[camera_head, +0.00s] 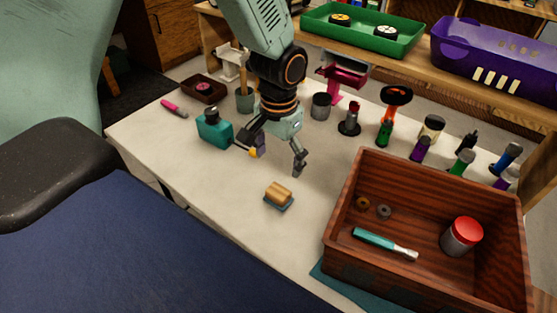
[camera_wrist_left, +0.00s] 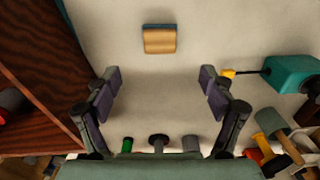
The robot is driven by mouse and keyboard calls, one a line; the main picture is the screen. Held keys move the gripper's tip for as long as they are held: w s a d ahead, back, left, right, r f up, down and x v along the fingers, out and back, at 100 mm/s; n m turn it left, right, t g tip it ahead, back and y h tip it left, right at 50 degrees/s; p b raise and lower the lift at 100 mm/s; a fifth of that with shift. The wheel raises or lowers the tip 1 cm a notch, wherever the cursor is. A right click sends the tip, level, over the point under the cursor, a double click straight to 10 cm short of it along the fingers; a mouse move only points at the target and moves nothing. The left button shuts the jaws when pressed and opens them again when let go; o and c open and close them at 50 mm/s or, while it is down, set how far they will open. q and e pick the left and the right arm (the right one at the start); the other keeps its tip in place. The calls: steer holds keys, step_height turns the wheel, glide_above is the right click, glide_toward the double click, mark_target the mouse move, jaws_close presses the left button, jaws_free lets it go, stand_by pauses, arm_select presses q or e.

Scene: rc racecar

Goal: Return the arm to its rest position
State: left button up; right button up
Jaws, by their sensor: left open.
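My left arm reaches down over the white table (camera_head: 235,195) in the head view. Its gripper (camera_head: 277,160) is open and empty, a little above the tabletop. In the left wrist view the two fingers of the left gripper (camera_wrist_left: 160,92) stand wide apart with bare table between them. A small wooden block with a blue-grey base (camera_head: 279,195) lies on the table in front of the gripper, apart from it. The block also shows in the left wrist view (camera_wrist_left: 159,40), beyond the fingertips. My right gripper is not in view.
A wooden box (camera_head: 345,205) stands at right, holding a red-lidded jar (camera_head: 462,236) and a teal-handled tool (camera_head: 383,243). Several small bottles and stands line the back. The table's front left is clear.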

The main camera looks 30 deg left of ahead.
mark_target(278, 191)
arm_select(q)
step_height(278, 191, down, 13)
steer(key=b, duration=0.3)
steer(key=shift+s, duration=0.1)
step_height(278, 191, up, 3)
steer(key=shift+f+p, duration=0.1)
steer(key=shift+p, duration=0.3)
steer(key=shift+r, duration=0.65)
steer(key=shift+f, duration=0.1)
steer(key=shift+f, duration=0.1)
